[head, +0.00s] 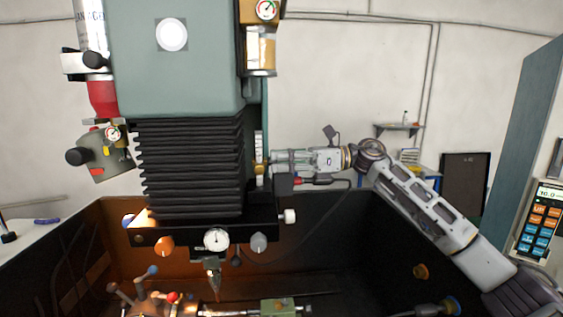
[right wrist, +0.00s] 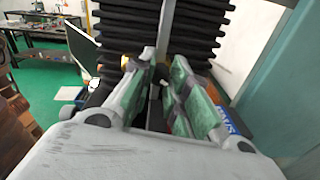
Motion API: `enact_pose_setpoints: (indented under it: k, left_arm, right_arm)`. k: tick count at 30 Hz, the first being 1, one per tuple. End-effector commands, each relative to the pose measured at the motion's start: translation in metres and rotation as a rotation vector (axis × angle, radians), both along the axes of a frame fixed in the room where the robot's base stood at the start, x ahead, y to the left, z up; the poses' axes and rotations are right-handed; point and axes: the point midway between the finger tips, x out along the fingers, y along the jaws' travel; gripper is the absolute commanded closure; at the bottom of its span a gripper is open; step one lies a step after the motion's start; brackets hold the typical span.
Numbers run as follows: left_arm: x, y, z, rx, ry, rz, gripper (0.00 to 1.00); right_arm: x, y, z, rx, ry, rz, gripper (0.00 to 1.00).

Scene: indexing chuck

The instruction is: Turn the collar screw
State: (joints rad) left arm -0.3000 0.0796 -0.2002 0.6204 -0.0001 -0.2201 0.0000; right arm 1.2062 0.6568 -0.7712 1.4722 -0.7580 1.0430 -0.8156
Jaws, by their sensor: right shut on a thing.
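My right gripper (head: 266,160) comes in from the right and meets the machine column just right of the black bellows (head: 190,165). In the right wrist view its two green-padded fingers (right wrist: 163,92) point toward the bellows, shut on a small dark part (right wrist: 155,92) that the pads mostly hide. I cannot tell whether this part is the collar screw. A white knob (head: 290,216) sticks out at the right end of the black crossbar (head: 188,236), below and apart from the gripper. My left gripper is not in view.
The green machine head (head: 185,75) hangs above the bellows. A dial gauge (head: 216,239) sits on the crossbar. A black cable loops under my right gripper. A control panel (head: 541,220) stands far right.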

Motion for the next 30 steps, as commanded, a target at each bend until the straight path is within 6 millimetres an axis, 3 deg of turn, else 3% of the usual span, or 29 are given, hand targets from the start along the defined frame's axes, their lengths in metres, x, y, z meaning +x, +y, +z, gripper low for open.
enact_pose_setpoints:
  k: [17,18,23,30]
  left_arm:
    - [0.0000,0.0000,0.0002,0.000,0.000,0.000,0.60]
    - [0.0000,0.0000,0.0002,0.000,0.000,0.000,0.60]
    - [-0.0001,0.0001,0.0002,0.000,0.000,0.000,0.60]
    - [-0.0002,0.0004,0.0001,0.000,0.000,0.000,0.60]
  right_arm:
    - [0.0004,-0.0003,0.0009,0.001,0.037,-0.001,1.00]
    - [0.0004,-0.0004,0.0009,0.001,0.037,-0.001,0.80]
    - [0.0003,-0.0003,0.0007,0.001,0.037,-0.001,0.60]
    - [0.0002,-0.0001,0.0004,0.000,0.037,-0.001,0.59]
